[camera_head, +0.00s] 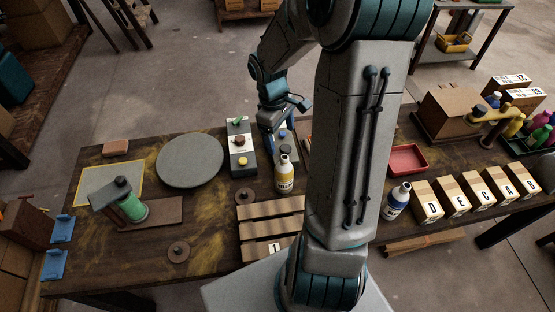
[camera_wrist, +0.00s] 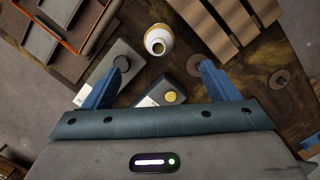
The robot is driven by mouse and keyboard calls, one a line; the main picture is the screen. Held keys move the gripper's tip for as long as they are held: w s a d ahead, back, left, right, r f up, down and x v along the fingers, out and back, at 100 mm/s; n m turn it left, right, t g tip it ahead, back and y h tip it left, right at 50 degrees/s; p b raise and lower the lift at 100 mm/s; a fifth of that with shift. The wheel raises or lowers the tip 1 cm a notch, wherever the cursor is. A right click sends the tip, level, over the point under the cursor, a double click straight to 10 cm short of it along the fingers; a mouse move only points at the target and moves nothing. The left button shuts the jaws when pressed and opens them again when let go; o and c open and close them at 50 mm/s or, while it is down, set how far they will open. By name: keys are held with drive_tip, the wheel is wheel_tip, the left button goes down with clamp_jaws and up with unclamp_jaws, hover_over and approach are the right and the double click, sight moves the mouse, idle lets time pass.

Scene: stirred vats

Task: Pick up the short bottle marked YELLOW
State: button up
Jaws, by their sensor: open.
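A box with coloured buttons (camera_head: 241,160) stands left of my gripper; its yellow button (camera_wrist: 173,96) lies between the fingers in the wrist view. A dark-knobbed box (camera_wrist: 117,79) is beside it. A slatted wooden rack (camera_head: 270,228) lies in front of the bottle.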

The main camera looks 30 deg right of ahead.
sight(285, 165)
drive_tip(key=f, duration=0.5)
drive_tip(key=d+f, duration=0.1)
drive_tip(key=f, duration=0.1)
drive_tip(key=shift+s+d+f, duration=0.1)
drive_tip(key=shift+s+f, duration=0.2)
drive_tip(key=shift+s+f+p, duration=0.15)
drive_tip(key=shift+f, duration=1.45)
drive_tip(key=shift+s+f+p, duration=0.1)
drive_tip(key=shift+f+p, duration=0.05)
drive_tip(key=shift+f, duration=1.4)
drive_tip(key=c, duration=1.7)
